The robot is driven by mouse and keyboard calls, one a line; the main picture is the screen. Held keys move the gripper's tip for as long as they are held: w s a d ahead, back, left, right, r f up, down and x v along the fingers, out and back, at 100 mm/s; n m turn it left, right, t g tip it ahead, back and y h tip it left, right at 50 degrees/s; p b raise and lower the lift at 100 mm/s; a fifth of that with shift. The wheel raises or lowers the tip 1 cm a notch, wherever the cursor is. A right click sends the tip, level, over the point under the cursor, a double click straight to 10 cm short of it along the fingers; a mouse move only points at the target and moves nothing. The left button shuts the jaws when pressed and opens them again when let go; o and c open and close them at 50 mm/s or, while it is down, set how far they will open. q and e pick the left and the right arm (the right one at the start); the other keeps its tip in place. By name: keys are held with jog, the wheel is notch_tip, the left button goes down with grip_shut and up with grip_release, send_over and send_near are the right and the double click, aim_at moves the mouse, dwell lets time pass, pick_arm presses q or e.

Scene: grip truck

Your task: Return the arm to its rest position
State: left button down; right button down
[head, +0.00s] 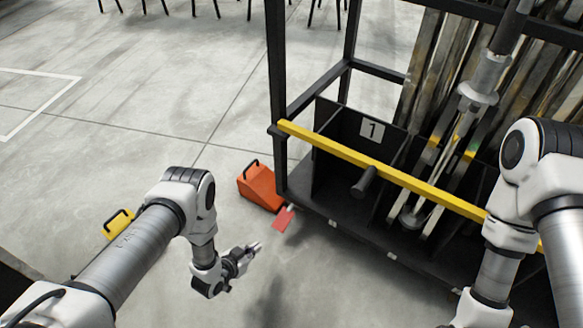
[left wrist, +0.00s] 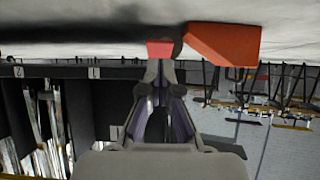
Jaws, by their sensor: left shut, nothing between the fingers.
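My left arm comes in from the left in the head view, bent at the elbow. Its gripper (head: 252,250) hangs in free air over the floor, left of the black rack (head: 350,223). The left gripper is shut and empty. In the left wrist view its fingers (left wrist: 159,72) meet at the tips, and the picture looks upside down. My right arm (head: 517,190) is at the right of the head view, in front of the rack. The right gripper is out of the picture.
An orange wedge (head: 262,187) with a black handle sits on the floor against the rack's corner, with a red tag (head: 284,218) beside it. A yellow bar (head: 360,160) crosses the rack's front. A yellow item (head: 118,223) lies behind my left arm. Floor at left is clear.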

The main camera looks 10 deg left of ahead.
pick_arm(q)
jog(key=shift+w, duration=0.1)
jog(key=w+r+y+p, duration=0.1)
jog(key=w+r, duration=0.3)
jog(key=r, duration=0.8)
jog(key=s+a+r+n+g+y+p, duration=0.15)
jog(key=s+g, duration=0.25)
jog(key=s, duration=0.6)
jog(key=s+a+r+n+g+y+p, duration=0.1)
jog(key=s+r+n+g, duration=0.15)
jog(key=s, duration=0.65)
jog(key=s+a+r+n+g+y+p, duration=0.1)
jog(key=s+r+g, duration=0.3)
jog(key=s, duration=0.6)
notch_tip(320, 180, up, 34)
jog(key=p, duration=3.5)
jog(key=shift+d+p, duration=0.2)
jog(key=shift+p, duration=0.1)
jog(key=shift+w+g, duration=0.1)
jog(key=shift+g, duration=0.15)
